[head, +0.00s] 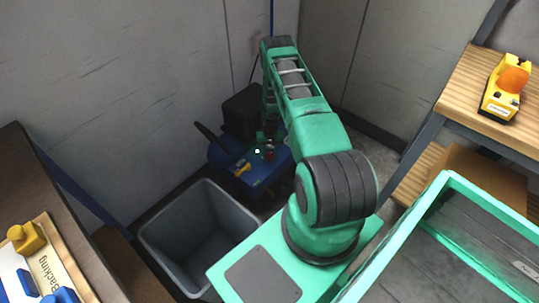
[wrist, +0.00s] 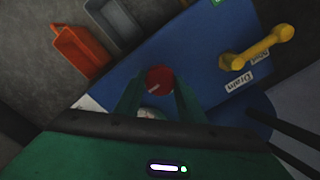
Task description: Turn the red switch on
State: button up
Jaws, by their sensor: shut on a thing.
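The red switch (wrist: 160,79) is a small red knob with a pale mark on its face, on a blue machine (wrist: 205,60). In the wrist view my gripper (wrist: 158,88) has its two green fingers on either side of the knob, shut on it. In the head view the blue machine (head: 222,153) stands on the floor by the back corner. My gripper (head: 262,148) reaches down over its top, and the red switch (head: 269,154) shows only as a tiny red spot there.
A yellow handle (wrist: 257,48) sits by a "Drain" label in the wrist view. An orange bin (wrist: 80,50) lies beyond the machine. In the head view, a grey open bin (head: 185,235) stands before the machine. A wooden shelf (head: 462,90) is at right.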

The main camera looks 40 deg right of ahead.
aim_at(270, 154)
jog(key=shift+w, duration=0.1)
dwell(0.3)
jog(key=o, duration=1)
jog(key=shift+o, duration=0.2)
notch_tip(270, 154, up, 11)
jog(key=shift+f, duration=0.1)
